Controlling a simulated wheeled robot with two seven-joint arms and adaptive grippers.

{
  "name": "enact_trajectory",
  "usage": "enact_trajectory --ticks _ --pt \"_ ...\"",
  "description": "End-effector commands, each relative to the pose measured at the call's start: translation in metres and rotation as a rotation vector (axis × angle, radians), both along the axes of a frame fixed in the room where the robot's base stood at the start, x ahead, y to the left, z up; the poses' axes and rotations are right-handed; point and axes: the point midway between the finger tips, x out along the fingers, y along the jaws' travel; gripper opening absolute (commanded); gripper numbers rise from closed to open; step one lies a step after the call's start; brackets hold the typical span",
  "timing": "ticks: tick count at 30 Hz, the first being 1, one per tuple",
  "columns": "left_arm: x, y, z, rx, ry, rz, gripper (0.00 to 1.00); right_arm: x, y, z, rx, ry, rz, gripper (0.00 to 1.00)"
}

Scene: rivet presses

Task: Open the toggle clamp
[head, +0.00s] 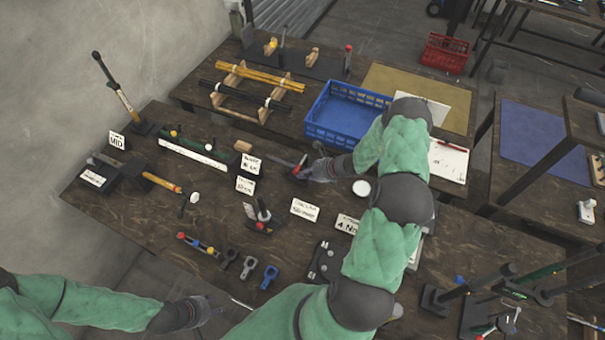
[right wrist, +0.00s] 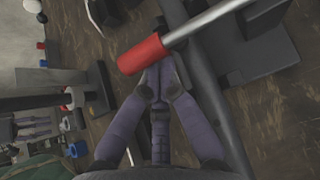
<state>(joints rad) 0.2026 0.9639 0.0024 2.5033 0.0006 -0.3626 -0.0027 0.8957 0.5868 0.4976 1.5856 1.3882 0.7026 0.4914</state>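A toggle clamp with a red-tipped handle (head: 300,164) stands on the near wooden table in the head view. In the right wrist view its red grip (right wrist: 142,54) sits on a bare metal lever that slants up to the right. My right gripper (head: 318,168) is just right of this handle. Its fingertips (right wrist: 158,82) are close together right by the red grip, with nothing seen between them; whether they touch it is unclear. My left gripper (head: 205,311) is low at the left, away from the clamp; its finger opening is not clear.
Another red-handled device (head: 262,214) stands nearer on the table, among white label cards (head: 304,209). A blue crate (head: 345,112) is behind my right gripper. A tall black lever (head: 115,90) stands at the left. My right arm covers the table's right middle.

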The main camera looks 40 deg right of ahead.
Motion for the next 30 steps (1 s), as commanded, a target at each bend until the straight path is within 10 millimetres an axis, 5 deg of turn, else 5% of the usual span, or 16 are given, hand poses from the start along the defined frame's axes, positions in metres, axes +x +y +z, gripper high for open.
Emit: enact_trajectory --ticks 11,23,30 --pt "0.0 0.0 0.024 0.0 0.0 0.0 0.4 0.003 -0.005 0.028 0.257 0.132 0.003 0.0" --pt "0.0 0.0 0.014 0.0 0.0 0.0 0.4 0.01 -0.018 0.055 0.593 0.307 0.002 0.0" --pt "0.0 0.0 0.007 0.0 0.0 0.0 0.4 0.016 -0.03 0.071 0.585 0.301 0.0 0.0"
